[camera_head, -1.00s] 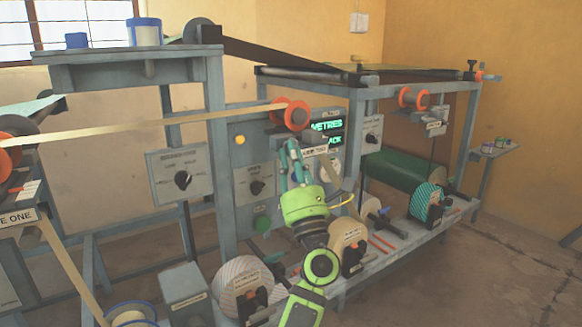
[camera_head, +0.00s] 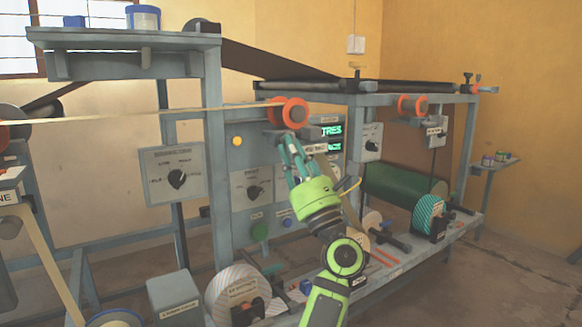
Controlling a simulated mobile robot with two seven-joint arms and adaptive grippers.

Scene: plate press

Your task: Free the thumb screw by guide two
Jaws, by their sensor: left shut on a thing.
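Guide two seems to be the pair of orange-flanged rollers (camera_head: 296,112) at the middle of the machine, with a pale web running to it from the left. A small label plate (camera_head: 315,148) sits just below and right of it, too small to read surely. My left gripper (camera_head: 285,142), green with teal fingers, reaches up from below. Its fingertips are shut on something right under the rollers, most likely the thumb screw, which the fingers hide. My right gripper is not in view.
A dial panel (camera_head: 172,176) stands left of the gripper, and a lit green display (camera_head: 331,130) is close on its right. Several rolls, including a striped one (camera_head: 238,291), sit on the low shelf. Another orange guide (camera_head: 412,105) is farther right.

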